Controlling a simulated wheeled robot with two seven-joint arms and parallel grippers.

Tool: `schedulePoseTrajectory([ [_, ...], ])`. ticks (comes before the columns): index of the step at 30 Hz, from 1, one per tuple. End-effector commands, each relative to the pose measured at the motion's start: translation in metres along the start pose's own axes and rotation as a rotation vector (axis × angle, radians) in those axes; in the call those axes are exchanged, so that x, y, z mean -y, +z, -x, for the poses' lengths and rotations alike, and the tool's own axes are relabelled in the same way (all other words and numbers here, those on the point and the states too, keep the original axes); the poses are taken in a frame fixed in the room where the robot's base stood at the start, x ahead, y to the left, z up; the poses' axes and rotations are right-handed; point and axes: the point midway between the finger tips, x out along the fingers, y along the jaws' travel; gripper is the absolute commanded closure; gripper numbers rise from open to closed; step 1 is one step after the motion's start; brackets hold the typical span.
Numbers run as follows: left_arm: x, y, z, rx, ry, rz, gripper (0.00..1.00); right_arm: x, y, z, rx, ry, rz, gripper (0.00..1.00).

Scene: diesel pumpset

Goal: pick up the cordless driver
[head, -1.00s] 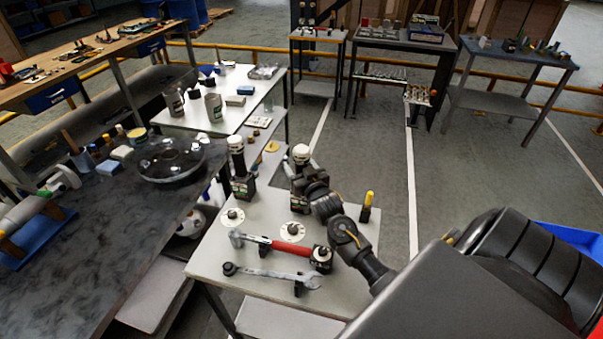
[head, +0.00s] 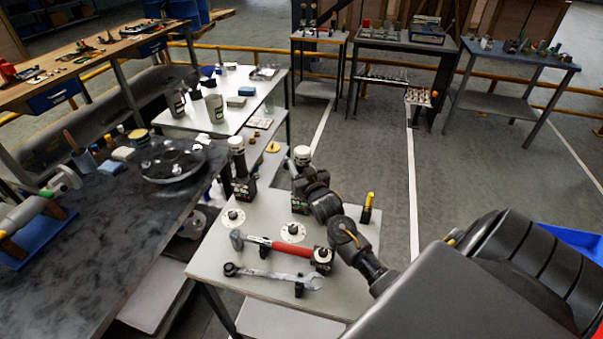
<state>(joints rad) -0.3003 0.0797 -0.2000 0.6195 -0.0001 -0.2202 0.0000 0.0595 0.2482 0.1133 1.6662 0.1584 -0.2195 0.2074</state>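Two dark upright tools with white round tops stand at the back of the small grey table (head: 215,262). They look like cordless drivers: the left one (head: 238,166) stands clear, and the right one (head: 302,155) is partly covered by my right arm. My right arm comes in from the lower right over the table. My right gripper (head: 299,183) is at the right driver, touching or very close to it. Its fingers are small, dark and hidden against the tool, so I cannot see whether they are closed. My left gripper is not in view.
A dark bench with a round flange (head: 172,162) stands to the left.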

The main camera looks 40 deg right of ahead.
Motion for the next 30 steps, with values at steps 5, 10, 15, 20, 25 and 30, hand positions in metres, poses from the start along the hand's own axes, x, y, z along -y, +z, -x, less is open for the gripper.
schedulePoseTrajectory([
  [5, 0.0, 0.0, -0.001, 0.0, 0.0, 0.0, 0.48, 0.0, -0.007, -0.001, -0.006, 0.0, 0.0, 1.0],
  [10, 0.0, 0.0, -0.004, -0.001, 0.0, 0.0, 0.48, 0.0, -0.025, -0.001, -0.008, 0.0, -0.001, 1.0],
  [15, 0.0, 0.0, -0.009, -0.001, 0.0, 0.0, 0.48, 0.0, -0.053, 0.0, -0.009, 0.0, -0.001, 1.0],
  [20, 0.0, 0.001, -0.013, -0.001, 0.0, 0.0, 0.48, 0.0, -0.085, 0.0, -0.01, -0.001, 0.001, 1.0],
  [25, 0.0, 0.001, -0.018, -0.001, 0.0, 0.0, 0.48, -0.001, -0.12, -0.001, -0.011, 0.0, 0.0, 1.0],
  [30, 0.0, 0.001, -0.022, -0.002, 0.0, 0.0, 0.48, 0.0, -0.15, -0.001, -0.009, 0.0, 0.0, 1.0],
])
